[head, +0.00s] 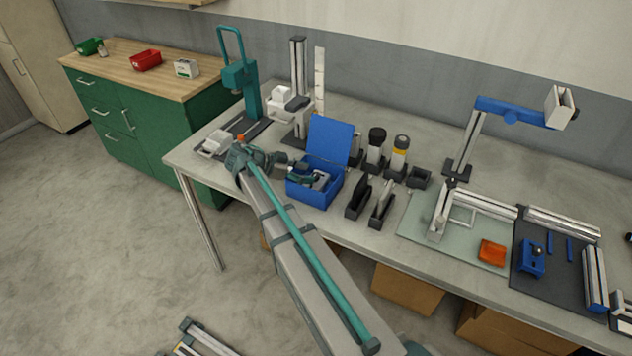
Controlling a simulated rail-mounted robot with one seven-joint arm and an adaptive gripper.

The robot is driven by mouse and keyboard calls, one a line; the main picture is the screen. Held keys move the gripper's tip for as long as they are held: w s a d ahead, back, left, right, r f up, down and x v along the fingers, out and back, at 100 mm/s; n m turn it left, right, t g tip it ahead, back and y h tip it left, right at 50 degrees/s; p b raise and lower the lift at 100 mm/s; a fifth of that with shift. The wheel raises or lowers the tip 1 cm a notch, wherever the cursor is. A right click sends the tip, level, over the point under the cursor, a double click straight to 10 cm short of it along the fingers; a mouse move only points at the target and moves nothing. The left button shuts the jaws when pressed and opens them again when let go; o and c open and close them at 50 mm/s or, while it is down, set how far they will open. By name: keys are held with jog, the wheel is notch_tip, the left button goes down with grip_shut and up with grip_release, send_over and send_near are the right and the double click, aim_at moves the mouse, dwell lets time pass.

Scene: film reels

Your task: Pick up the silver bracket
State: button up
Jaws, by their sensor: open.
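A blue box (313,193) with its lid (331,139) raised stands near the table's front edge. A small silver-grey piece (321,181) shows inside it and may be the silver bracket; it is too small and too covered to tell its shape. My gripper (306,178) is at the box opening, beside or just above this piece. It is open, and I cannot tell whether its fingers touch the piece. My wrist hides part of the box's left side.
A teal press (241,85) stands at the back left. A pale green mat (420,232) holds silver profiles and an orange block (492,253).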

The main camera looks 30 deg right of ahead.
aim_at(315, 174)
jog(key=x, duration=0.3)
jog(key=shift+d+p, duration=0.1)
jog(key=shift+p, duration=0.3)
grip_shut()
